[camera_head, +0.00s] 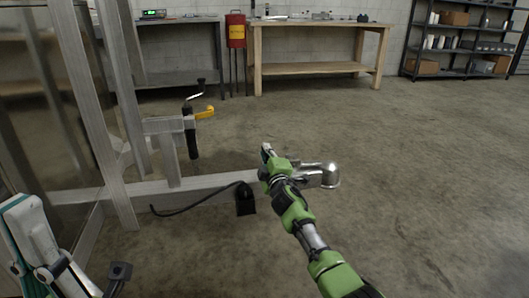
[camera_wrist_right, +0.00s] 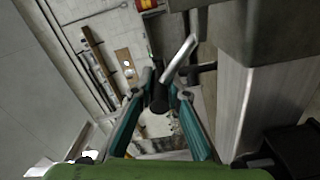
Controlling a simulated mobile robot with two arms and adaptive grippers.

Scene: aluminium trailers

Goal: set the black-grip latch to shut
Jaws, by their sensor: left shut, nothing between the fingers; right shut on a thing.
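The latch's black grip (camera_wrist_right: 158,98) shows end-on between the teal fingers of my right gripper (camera_wrist_right: 160,92), at the end of a pale metal lever (camera_wrist_right: 179,58). My right gripper is shut on it. In the head view, my right gripper (camera_head: 267,152) is at the trailer's silver coupler (camera_head: 325,175), at the front end of the drawbar (camera_head: 200,187). There the gripper hides the grip and most of the latch. My left gripper (camera_head: 40,240) is at the lower left, partly cut off by the frame, shut and empty, apart from the latch.
A black cable leads to a black block (camera_head: 245,199) beside the drawbar. Benches and a shelf (camera_head: 465,45) stand at the back. The floor at right is clear.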

